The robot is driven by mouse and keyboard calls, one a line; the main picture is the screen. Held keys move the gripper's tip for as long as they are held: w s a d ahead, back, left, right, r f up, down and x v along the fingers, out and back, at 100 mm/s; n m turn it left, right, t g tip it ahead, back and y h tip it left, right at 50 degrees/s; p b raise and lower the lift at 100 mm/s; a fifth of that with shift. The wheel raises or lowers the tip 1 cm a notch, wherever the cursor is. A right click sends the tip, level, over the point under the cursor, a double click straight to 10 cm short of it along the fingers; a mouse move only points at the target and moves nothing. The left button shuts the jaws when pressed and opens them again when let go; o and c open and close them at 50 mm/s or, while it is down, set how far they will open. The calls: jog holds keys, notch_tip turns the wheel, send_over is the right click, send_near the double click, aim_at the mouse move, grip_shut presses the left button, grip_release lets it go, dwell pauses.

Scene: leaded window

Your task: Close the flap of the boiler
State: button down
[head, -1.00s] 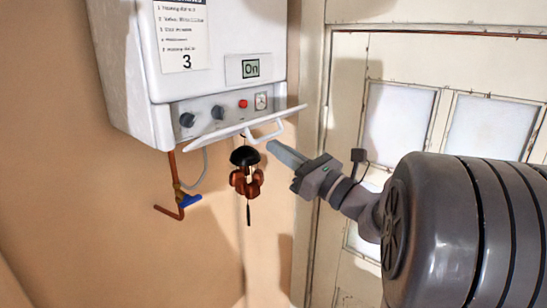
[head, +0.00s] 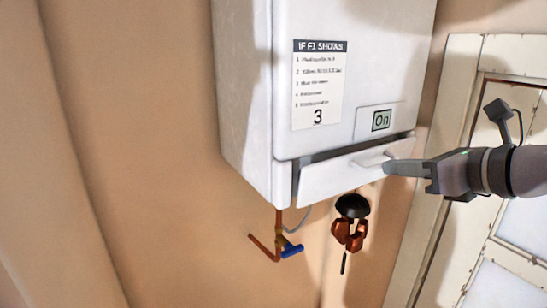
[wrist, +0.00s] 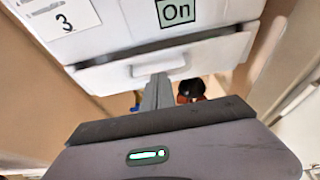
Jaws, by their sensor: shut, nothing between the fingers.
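The white boiler (head: 245,100) hangs on the wall, with an "On" display (head: 381,120) on its front. Its flap (head: 335,180) at the bottom front is swung up over the control panel and hides the knobs. A dark gap shows along the flap's top edge, so it stands slightly ajar. In the wrist view, the fingertips (wrist: 158,80) overlap the flap (wrist: 110,78).
A black and copper-coloured hanging object (head: 350,225) is just below the flap. A copper pipe with a blue valve handle (head: 292,250) is below the boiler. A paned door or window frame (head: 440,180) stands at right. The wall at left is clear.

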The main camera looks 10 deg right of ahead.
jog(key=shift+w+a+r+g+h, duration=0.25)
jog(key=shift+w+r+g, duration=0.4)
jog(key=shift+g, duration=0.35)
jog(key=shift+w+r, duration=0.3)
jog(key=shift+r, duration=0.1)
